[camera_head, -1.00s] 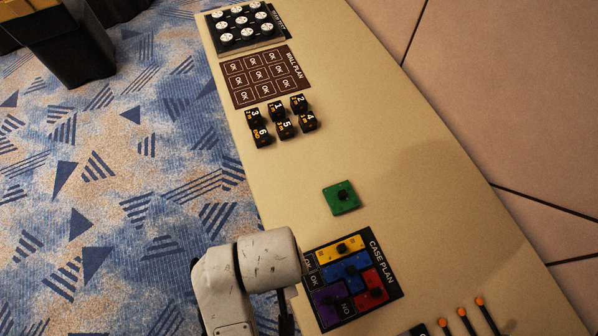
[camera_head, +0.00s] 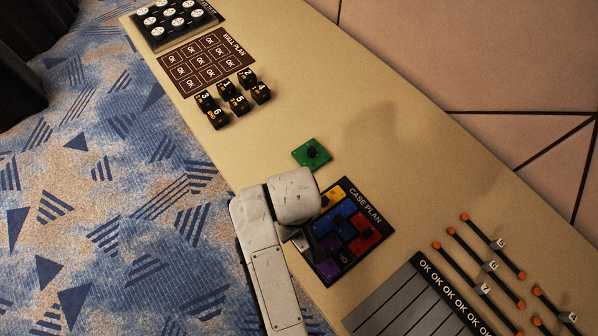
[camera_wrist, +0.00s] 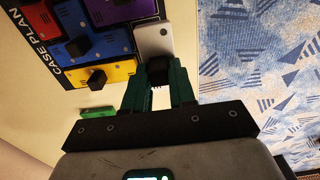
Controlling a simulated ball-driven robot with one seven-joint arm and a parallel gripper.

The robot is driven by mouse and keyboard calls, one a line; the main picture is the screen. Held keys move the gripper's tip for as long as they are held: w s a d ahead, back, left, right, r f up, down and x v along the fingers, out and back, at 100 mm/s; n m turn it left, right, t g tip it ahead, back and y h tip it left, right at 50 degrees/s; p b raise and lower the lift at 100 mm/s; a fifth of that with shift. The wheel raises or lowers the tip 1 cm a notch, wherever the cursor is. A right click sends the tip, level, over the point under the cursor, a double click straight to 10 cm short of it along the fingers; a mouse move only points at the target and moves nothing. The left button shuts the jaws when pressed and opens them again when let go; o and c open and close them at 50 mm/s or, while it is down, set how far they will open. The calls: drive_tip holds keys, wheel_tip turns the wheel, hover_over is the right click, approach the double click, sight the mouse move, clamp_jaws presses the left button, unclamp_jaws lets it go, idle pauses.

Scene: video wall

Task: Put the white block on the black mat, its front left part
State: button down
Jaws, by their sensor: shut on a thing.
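The white block (camera_wrist: 154,38) is pale, with a black knob (camera_wrist: 158,70). In the wrist view my gripper (camera_wrist: 158,82) has its dark green fingers shut on that knob. The black mat (camera_wrist: 47,68), marked CASE PLAN, lies beside the block and holds yellow, blue, red and purple pieces. In the head view the mat (camera_head: 376,208) is right of my arm's end, and a pale bit of the block (camera_head: 300,241) shows at the mat's left edge. My arm hides the fingers there. I cannot tell whether the block touches the mat or hangs above it.
A green piece (camera_head: 312,154) with a black knob lies on the table behind the mat. Black numbered cubes (camera_head: 233,98) and a brown WALL PLAN mat (camera_head: 207,62) are further back. A grey-slotted OK board (camera_head: 405,300) and orange-tipped rods (camera_head: 480,262) lie at the front right.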

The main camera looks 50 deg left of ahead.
drive_tip(key=shift+w+a+f, duration=0.25)
drive_tip(key=shift+w+f, duration=0.45)
drive_tip(key=shift+f, duration=1.7)
drive_tip(key=c, duration=0.9)
unclamp_jaws()
drive_tip(key=shift+f, duration=0.1)
drive_tip(key=shift+c, duration=0.2)
wheel_tip(320, 180, up, 11)
drive_tip(key=shift+r+p, duration=0.1)
drive_tip(key=shift+p, duration=0.5)
drive_tip(key=shift+r+p, duration=0.4)
drive_tip(key=shift+r, duration=0.15)
